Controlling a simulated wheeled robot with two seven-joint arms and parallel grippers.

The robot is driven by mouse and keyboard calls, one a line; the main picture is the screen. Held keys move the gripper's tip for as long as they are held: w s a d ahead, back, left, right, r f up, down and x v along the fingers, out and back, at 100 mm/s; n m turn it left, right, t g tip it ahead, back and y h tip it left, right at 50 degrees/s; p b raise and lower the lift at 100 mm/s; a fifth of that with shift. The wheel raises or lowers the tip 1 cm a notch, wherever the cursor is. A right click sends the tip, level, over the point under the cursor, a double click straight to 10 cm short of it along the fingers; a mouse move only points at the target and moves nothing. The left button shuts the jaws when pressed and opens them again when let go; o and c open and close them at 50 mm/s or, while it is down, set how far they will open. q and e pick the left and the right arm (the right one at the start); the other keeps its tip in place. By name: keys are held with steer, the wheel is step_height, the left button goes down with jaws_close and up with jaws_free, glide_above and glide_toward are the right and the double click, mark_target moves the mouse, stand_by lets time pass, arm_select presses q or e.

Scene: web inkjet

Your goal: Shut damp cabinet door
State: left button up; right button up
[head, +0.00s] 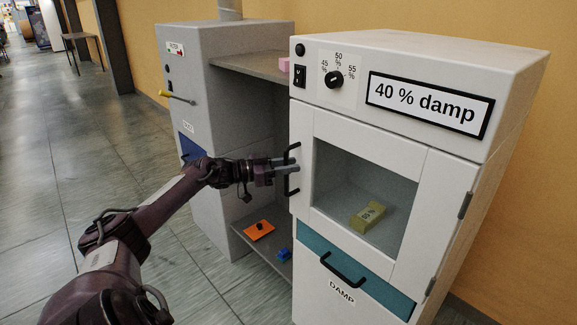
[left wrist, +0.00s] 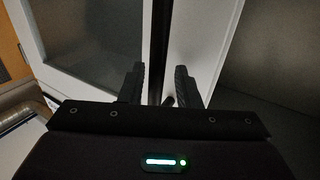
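The damp cabinet (head: 440,60) is white, labelled "40 % damp", and stands at the right in the head view. Its windowed door (head: 425,200) has hinges on the right and looks flush or nearly flush with the front; a small gap cannot be ruled out. A black bar handle (head: 293,183) is on the door's left edge. My left gripper (head: 284,167) is at this handle. In the left wrist view the handle bar (left wrist: 160,45) runs between the two fingers (left wrist: 160,87), which stand apart with some space beside the bar. My right gripper is out of view.
A yellow-green block (head: 368,216) lies behind the door's window. Below is a teal drawer (head: 390,290) with a black handle. To the left are a grey cabinet (head: 215,110) with a yellow-tipped lever, and a low shelf holding an orange card (head: 258,231) and a blue item (head: 284,254).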

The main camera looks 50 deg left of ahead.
arm_select(q)
steer(key=v, duration=0.7)
steer(key=shift+a+p, duration=0.2)
steer(key=shift+p, duration=0.1)
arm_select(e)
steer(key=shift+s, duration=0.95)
arm_select(q)
steer(key=shift+s, duration=0.15)
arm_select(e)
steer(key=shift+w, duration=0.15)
